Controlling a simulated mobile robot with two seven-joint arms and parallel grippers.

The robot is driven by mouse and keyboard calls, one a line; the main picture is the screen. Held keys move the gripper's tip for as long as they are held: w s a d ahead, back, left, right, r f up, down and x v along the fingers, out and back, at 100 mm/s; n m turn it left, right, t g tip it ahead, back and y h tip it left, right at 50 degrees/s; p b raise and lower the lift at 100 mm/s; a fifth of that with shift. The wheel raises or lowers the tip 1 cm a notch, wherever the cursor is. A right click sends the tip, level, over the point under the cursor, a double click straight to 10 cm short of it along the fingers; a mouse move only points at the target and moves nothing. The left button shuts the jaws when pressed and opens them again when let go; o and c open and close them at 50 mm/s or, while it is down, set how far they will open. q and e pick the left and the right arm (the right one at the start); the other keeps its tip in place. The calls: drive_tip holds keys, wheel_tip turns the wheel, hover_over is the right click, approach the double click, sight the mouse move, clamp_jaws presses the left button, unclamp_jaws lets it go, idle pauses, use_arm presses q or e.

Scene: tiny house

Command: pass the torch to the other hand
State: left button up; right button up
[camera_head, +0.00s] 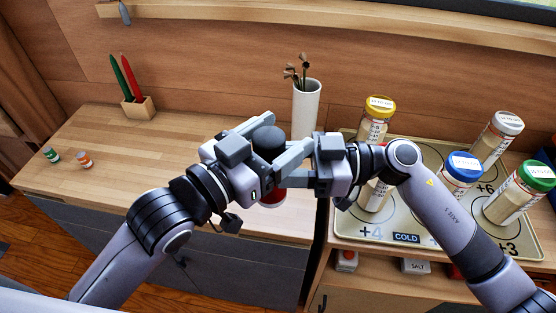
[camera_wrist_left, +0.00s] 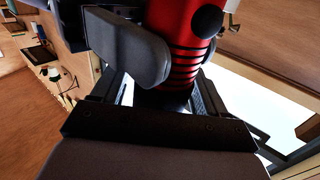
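The torch is red with a dark rounded head (camera_head: 268,141). It stands roughly upright between my two grippers, above the counter's front edge; its red lower part shows beneath the fingers. My left gripper (camera_head: 273,140) comes from the left with one finger on each side of the torch, just below the head, and holds it. In the left wrist view the torch's red body (camera_wrist_left: 184,35) with dark rings fills the upper middle. My right gripper (camera_head: 292,178) comes from the right, lower on the torch. Its fingers are partly hidden, so I cannot tell whether they grip.
A white vase (camera_head: 306,110) stands close behind the grippers. A tray (camera_head: 375,229) with several capped jars lies under my right arm. A wooden holder (camera_head: 138,107) with red and green items and two small jars stand at left. The left counter is mostly clear.

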idle(0.3)
use_arm(q)
drive_tip(key=v, duration=0.7)
drive_tip(key=s+a+f+n+g+y, duration=0.1)
drive_tip(key=s+a+f+n+y, duration=0.1)
drive_tip(key=f, duration=0.8)
drive_tip(key=s+a+f+n+g+y, duration=0.1)
drive_tip(key=a+f+y, duration=0.3)
drive_tip(key=f, duration=0.7)
drive_tip(key=s+a+f+n+g+y, duration=0.1)
drive_tip(key=s+a+f+n+y, duration=0.1)
drive_tip(key=a+f, duration=0.4)
wheel_tip(320, 180, down, 5)
drive_tip(key=shift+s+a+f+n+y, duration=0.2)
drive_tip(key=shift+s+n+y, duration=0.1)
drive_tip(key=shift+s+y, duration=0.45)
